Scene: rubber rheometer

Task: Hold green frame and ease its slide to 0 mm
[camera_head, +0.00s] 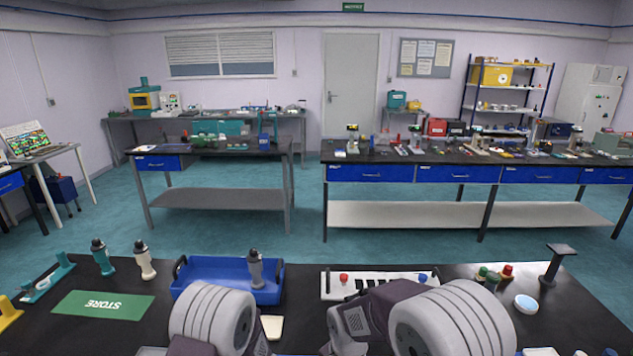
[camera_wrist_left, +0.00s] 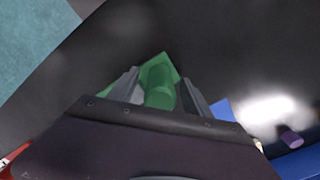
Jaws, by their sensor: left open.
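In the left wrist view, my left gripper (camera_wrist_left: 158,76) is open, with one grey finger on each side of a green part (camera_wrist_left: 159,87). The green part has a rounded, cylinder-like piece in front of a flat, angular piece, over a dark surface. I cannot tell whether the fingers touch it. I cannot tell for sure that it is the green frame, and no slide or scale reading can be made out. In the head view the arms cover the near middle of the bench. My right gripper does not show.
On the black bench (camera_head: 200,340) stand a blue tray (camera_head: 228,265) with a grey bottle-like piece (camera_head: 255,270), a green STORE mat (camera_head: 103,304), a teal frame-like holder (camera_head: 48,279) and a white rack (camera_head: 372,280). A dark post (camera_head: 556,262) stands at right.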

